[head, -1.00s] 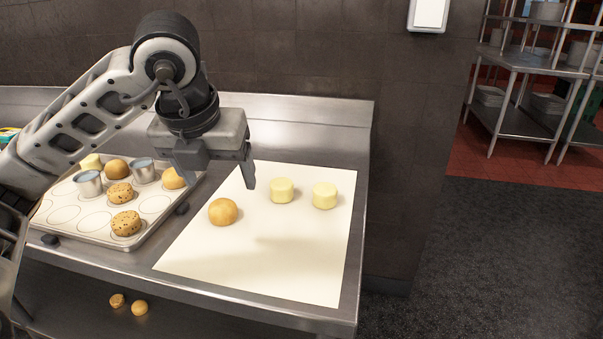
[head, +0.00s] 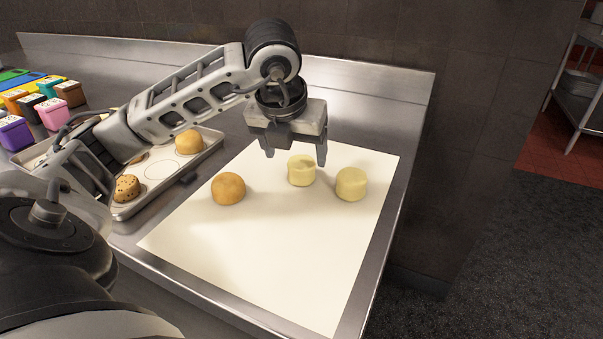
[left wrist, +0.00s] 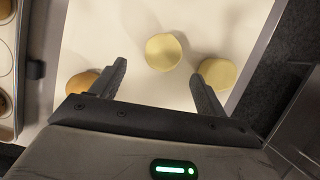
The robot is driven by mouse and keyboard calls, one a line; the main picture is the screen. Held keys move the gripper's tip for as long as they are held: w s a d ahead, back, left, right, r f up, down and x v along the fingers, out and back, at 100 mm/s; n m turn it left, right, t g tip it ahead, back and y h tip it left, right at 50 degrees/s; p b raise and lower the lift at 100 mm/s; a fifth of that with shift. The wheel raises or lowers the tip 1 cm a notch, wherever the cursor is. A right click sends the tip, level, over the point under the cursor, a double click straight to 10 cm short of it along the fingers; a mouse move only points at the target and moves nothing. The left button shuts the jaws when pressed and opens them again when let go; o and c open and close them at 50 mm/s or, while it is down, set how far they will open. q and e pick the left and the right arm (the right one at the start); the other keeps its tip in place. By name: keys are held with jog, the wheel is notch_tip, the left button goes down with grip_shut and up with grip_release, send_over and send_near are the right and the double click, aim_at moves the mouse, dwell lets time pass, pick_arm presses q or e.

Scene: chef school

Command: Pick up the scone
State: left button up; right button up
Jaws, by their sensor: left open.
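Two pale yellow, thick round scones stand on the cream sheet in the head view: a left one (head: 301,171) and a right one (head: 351,184). A golden-brown round bun (head: 228,188) sits to their left. My left gripper (head: 295,158) is open and empty, fingers down, just above and behind the left pale scone. In the left wrist view, that scone (left wrist: 163,52) shows between and beyond the fingertips (left wrist: 158,72). The other pale scone (left wrist: 216,73) is partly hidden by the right finger, and the bun (left wrist: 82,82) lies outside the left finger. My right gripper is not visible.
The cream sheet (head: 270,250) is bare at its front. A baking tray (head: 212,150) with baked goods stands left, partly hidden by my arm. Several coloured containers (head: 53,113) are at far left. The steel counter's raised back edge (head: 380,90) runs behind, and its right end is near.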

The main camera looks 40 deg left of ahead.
aim_at(300, 163)
pick_arm(q)
jog(key=shift+w+x, duration=0.2)
jog(key=shift+x, duration=1.25)
jog(key=shift+w+x, duration=0.2)
jog(key=shift+x, duration=1.3)
jog(key=shift+a+r, duration=0.1)
jog(key=shift+r, duration=0.15)
jog(key=c, duration=1.1)
